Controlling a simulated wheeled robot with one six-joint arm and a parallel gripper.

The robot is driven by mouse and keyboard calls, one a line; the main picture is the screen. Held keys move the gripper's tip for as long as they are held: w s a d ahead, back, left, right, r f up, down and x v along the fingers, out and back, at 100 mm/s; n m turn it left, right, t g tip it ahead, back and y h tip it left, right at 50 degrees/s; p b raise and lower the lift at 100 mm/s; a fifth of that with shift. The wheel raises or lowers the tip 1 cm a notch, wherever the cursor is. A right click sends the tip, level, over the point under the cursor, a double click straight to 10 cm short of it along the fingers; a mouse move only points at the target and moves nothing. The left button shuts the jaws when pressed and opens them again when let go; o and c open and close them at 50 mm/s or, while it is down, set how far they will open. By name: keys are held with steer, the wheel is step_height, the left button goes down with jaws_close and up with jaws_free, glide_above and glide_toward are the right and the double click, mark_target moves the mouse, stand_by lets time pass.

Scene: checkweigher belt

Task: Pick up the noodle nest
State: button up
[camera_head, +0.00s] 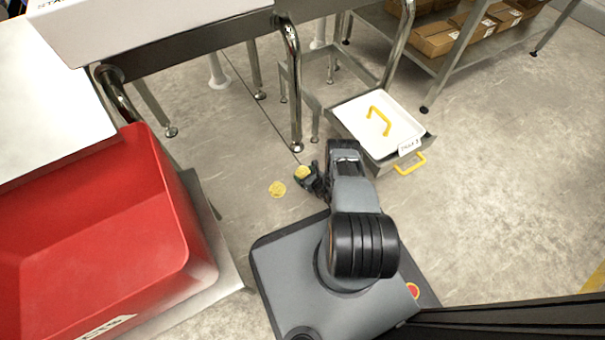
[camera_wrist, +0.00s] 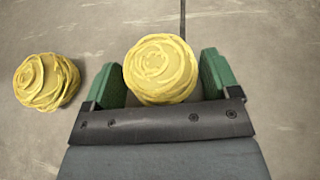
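Two yellow, round noodle nests are in view. That one shows in the head view too (camera_head: 277,189). The underside of the nest between the fingers is hidden, so its height above the floor is hard to tell.
A large red bin (camera_head: 95,215) stands at the left. Metal table legs (camera_head: 294,90) stand just behind. The floor at the right is clear.

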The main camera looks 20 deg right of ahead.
steer(key=c, duration=0.5)
steer(key=shift+r, duration=0.1)
